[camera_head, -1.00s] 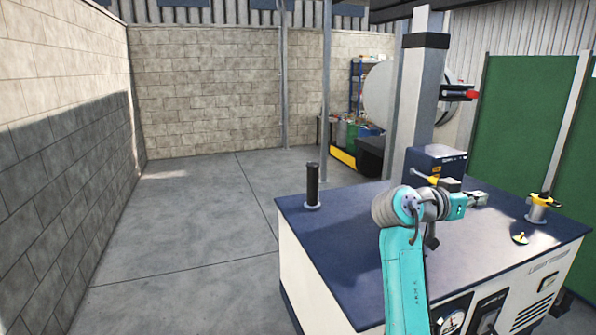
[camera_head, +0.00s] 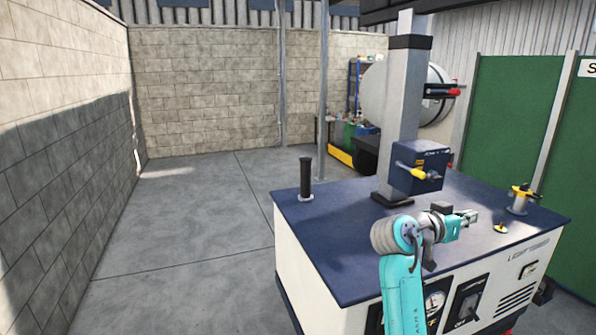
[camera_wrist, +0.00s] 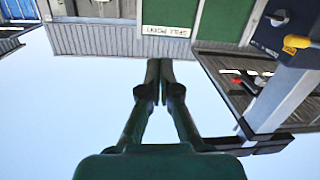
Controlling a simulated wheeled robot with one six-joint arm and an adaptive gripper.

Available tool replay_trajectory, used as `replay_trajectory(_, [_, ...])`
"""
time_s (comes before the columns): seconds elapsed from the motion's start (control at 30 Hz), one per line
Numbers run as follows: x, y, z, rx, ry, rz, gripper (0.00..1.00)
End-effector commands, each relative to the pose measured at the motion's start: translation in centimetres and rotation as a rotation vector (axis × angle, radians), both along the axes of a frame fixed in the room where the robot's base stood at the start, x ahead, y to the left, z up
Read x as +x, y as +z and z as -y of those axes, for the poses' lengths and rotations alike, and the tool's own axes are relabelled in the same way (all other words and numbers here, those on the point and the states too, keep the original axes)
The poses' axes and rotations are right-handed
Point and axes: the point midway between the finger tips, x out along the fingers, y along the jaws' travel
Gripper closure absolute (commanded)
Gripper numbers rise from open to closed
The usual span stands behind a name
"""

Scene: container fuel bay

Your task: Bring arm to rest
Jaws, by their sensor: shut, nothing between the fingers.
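My arm is turquoise and rises from the bottom of the head view, bent at a grey joint. My gripper (camera_head: 470,217) points right, above the dark blue top of the white machine (camera_head: 354,276). In the wrist view my gripper (camera_wrist: 160,84) shows dark green fingers that meet at their tips, with nothing between them. The wrist picture looks upside down, with sky behind the fingers.
On the machine top stand a grey post with a blue box (camera_head: 420,166), a black cylinder (camera_head: 306,178), a yellow-handled valve (camera_head: 521,199) and a small yellow cap (camera_head: 500,228). Green panels (camera_head: 513,115) stand at right. The floor at left (camera_head: 190,225) is clear.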

Motion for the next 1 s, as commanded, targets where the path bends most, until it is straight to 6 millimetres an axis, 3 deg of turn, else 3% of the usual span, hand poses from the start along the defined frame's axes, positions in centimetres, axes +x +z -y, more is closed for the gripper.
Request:
replay_trajectory(0.27, [-0.4, -6.8, -1.1, -0.025, 0.115, -0.075, 1.00])
replay_trajectory(0.47, [-2.0, -14.8, -2.8, -0.047, 0.258, -0.154, 1.00])
replay_trajectory(0.77, [-7.1, -26.0, -6.2, -0.057, 0.488, -0.245, 1.00])
replay_trajectory(1.0, [-13.2, -33.0, -9.2, -0.045, 0.656, -0.289, 1.00])
